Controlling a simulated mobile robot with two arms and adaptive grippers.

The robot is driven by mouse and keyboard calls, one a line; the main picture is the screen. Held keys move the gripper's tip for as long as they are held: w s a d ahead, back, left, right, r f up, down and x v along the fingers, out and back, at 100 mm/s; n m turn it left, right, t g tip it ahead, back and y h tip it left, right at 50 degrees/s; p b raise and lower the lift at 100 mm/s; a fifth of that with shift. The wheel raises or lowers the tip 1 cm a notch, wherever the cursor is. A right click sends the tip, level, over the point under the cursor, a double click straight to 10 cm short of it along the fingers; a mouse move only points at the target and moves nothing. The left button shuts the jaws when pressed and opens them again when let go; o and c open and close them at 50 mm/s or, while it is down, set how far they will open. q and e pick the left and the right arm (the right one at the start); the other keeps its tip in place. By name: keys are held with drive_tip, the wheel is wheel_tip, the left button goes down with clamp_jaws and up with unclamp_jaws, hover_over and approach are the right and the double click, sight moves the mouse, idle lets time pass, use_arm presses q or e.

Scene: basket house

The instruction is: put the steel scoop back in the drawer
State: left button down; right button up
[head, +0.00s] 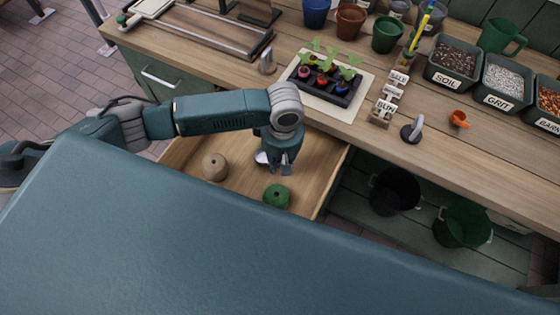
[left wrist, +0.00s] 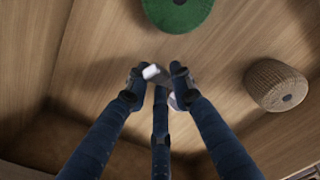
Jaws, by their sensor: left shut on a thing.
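The wooden drawer (head: 330,185) is pulled open below the worktop. My left gripper (head: 285,168) points down inside it and is shut on the steel scoop (head: 261,157), whose pale metal shows just left of the fingers. In the left wrist view, a light end of the scoop (left wrist: 152,72) shows between the fingertips of my left gripper (left wrist: 158,80). Much of the scoop is hidden by the fingers, and I cannot tell whether it touches the drawer floor. My right gripper is not in view.
A green twine roll (head: 277,196) and a tan twine roll (head: 215,167) lie in the drawer. Buckets (head: 395,190) stand below right.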

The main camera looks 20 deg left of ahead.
use_arm(q)
drive_tip(key=c, duration=1.5)
unclamp_jaws()
drive_tip(key=r, duration=1.2)
drive_tip(key=shift+d+r, duration=0.2)
